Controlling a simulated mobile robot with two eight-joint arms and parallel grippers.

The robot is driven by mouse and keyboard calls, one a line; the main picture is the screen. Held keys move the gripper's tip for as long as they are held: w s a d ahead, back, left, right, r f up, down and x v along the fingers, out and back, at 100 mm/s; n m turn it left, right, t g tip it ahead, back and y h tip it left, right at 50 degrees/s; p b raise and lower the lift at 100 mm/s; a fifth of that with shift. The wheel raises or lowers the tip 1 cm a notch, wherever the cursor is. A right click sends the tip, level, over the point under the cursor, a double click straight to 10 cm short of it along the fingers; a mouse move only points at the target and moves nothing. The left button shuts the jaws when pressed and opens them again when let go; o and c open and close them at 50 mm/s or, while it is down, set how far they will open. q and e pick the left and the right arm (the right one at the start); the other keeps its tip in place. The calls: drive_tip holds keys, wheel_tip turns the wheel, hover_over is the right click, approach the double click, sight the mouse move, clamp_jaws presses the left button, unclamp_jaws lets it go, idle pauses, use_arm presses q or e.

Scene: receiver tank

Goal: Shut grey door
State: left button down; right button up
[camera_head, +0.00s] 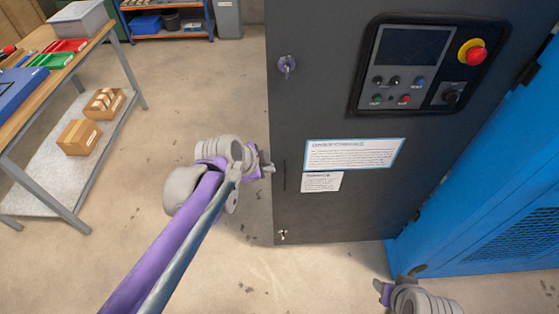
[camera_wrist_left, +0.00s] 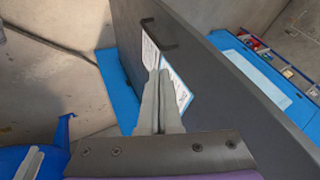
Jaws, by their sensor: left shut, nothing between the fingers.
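The grey door (camera_head: 330,215) stands upright and swung out at an angle from the blue cabinet (camera_head: 470,200) at right. Its face carries a control panel, a keyed lock and two white labels. My left gripper (camera_head: 268,168) is shut and empty at the door's left edge, low down; I cannot tell whether it touches. In the left wrist view the shut fingers (camera_wrist_left: 160,100) lie in front of the grey door (camera_wrist_left: 215,95), overlapping its labels. My right gripper (camera_head: 400,285) is at the bottom edge, partly cut off, its fingers unclear.
A red emergency button (camera_head: 472,52) sticks out from the control panel (camera_head: 415,65). A workbench (camera_head: 60,100) with trays and cardboard boxes stands at left. A shelf (camera_head: 170,35) is at the back. The concrete floor between bench and door is clear.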

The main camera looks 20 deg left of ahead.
sight(285, 162)
use_arm(q)
drive_tip(key=x, duration=0.3)
drive_tip(key=w+x, duration=0.1)
drive_tip(key=x, duration=0.2)
drive_tip(key=a+r+x, duration=0.1)
drive_tip(key=x, duration=0.2)
drive_tip(key=shift+w+f+b, duration=0.35)
drive_tip(key=shift+w, duration=0.25)
drive_tip(key=shift+w+a, duration=0.15)
drive_tip(key=shift+w, duration=0.55)
